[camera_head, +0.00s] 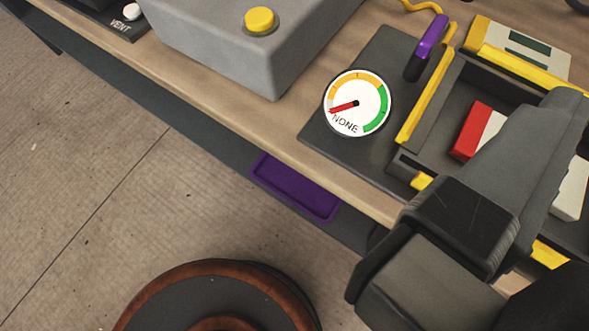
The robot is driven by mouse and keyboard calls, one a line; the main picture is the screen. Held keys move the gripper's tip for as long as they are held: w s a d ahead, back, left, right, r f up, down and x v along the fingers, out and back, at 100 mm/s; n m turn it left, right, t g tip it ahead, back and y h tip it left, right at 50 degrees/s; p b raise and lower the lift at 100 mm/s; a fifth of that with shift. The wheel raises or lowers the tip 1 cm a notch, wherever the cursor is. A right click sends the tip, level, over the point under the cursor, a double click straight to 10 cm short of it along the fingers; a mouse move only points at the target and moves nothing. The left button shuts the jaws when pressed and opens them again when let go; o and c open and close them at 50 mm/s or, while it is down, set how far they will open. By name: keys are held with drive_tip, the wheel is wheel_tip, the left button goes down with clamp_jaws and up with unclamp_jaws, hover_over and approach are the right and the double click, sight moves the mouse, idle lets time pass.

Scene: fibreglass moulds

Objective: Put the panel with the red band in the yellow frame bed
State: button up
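The panel with the red band (472,131) shows as a red strip with white beside it. A white part at the right, past my gripper, seems to belong to the same panel. The yellow frame bed (427,97) is a dark tray with yellow edge bars at the upper right. The panel appears within the bed's outline; I cannot tell whether it rests on the floor of the bed. My gripper (548,135) is dark grey and reaches across the bed and the panel, hiding the panel's middle. Its fingertips are not clear, so its grip is hidden.
A round gauge (357,103) marked NONE stands left of the bed, its red needle pointing lower left. Behind it is a purple-handled lever (427,46). A grey box with a yellow button (260,21) stands on the wooden bench. A purple tray (295,187) hangs at the bench front.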

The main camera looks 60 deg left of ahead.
drive_tip(key=s+m+t, duration=0.2)
drive_tip(key=s, duration=0.1)
drive_tip(key=s+m, duration=0.1)
drive_tip(key=s, duration=0.1)
drive_tip(key=shift+s+r+m+t, duration=0.25)
drive_tip(key=shift+r+m+t, duration=0.05)
drive_tip(key=shift+r+t, duration=0.1)
